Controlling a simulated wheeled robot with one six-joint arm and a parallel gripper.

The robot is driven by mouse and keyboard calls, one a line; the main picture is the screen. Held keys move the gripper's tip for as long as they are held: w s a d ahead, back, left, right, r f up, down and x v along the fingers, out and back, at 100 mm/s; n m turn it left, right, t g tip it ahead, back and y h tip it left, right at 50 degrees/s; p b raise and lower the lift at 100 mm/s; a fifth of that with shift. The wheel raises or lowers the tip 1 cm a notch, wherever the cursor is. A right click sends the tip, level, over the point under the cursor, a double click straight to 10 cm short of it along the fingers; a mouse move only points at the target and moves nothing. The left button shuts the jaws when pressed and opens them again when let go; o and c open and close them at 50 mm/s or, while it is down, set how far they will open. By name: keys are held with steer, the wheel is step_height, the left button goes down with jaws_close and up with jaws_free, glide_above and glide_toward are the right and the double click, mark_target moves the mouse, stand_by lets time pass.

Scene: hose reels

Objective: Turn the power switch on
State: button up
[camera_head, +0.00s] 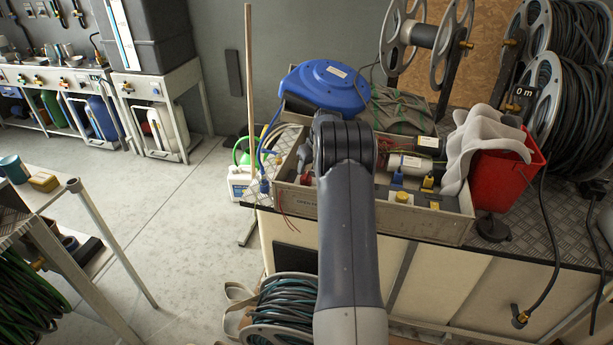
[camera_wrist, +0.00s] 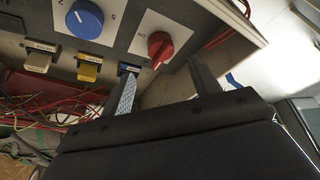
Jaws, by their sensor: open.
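In the wrist view a grey panel carries a blue knob (camera_wrist: 85,19) and a red knob (camera_wrist: 156,48) on white plates. My gripper (camera_wrist: 163,70) is open and empty. Its left fingertip is close to the blue switch, its right one beside the red knob; contact is unclear. In the head view my arm hides the gripper.
Red wires (camera_wrist: 60,103) hang under the switches. In the head view an open crate (camera_head: 452,227) of parts stands on the bench, with a blue reel (camera_head: 325,85) behind and a red bucket (camera_head: 498,178) to the right. Floor at left is free.

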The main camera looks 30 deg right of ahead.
mark_target(307, 176)
steer(key=x, duration=0.7)
steer(key=shift+w+f+p, duration=0.15)
steer(key=shift+w+p, duration=0.05)
steer(key=shift+p, duration=0.15)
steer(key=shift+c, duration=0.5)
steer(key=c, duration=0.8)
steer(key=shift+c, duration=0.2)
